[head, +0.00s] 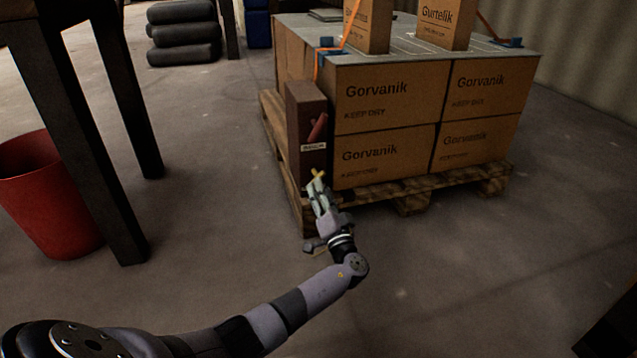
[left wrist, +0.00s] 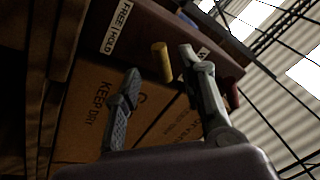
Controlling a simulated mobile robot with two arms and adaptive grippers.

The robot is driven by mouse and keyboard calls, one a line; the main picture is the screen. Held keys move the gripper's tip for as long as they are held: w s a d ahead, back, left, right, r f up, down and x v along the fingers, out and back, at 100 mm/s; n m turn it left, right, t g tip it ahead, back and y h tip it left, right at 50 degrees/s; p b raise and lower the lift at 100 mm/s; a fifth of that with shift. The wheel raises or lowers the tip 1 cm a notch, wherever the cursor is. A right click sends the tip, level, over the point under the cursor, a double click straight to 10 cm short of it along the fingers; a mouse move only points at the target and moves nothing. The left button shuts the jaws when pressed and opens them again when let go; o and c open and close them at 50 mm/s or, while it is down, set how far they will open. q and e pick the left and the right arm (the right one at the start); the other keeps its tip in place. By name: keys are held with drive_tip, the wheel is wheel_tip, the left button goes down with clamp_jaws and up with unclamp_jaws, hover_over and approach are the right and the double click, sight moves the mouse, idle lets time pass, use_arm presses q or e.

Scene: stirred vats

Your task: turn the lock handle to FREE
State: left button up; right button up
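A dark brown winch box (head: 308,105) stands upright on the pallet's left corner, against the cartons. The lock handle is a short yellow bar (head: 318,174) low on its front, also seen in the left wrist view (left wrist: 162,62). A white label (left wrist: 116,28) reading FREE | HOLD lies beside the bar. Which word the handle points at I cannot tell. My left gripper (head: 318,188) is open in front of the box. In the left wrist view its fingers (left wrist: 160,68) stand either side of the yellow bar, with gaps visible. My right gripper is out of view.
A red crank handle (head: 318,128) sits higher on the box, above a small white label. Gorvanik cartons (head: 385,95) fill the wooden pallet (head: 415,200). A dark table leg and a red bin (head: 45,195) stand at left. The floor in front is clear.

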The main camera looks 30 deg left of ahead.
use_arm(q)
drive_tip(key=v, duration=0.7)
drive_tip(key=shift+s+d+f, duration=0.1)
drive_tip(key=shift+s, duration=0.1)
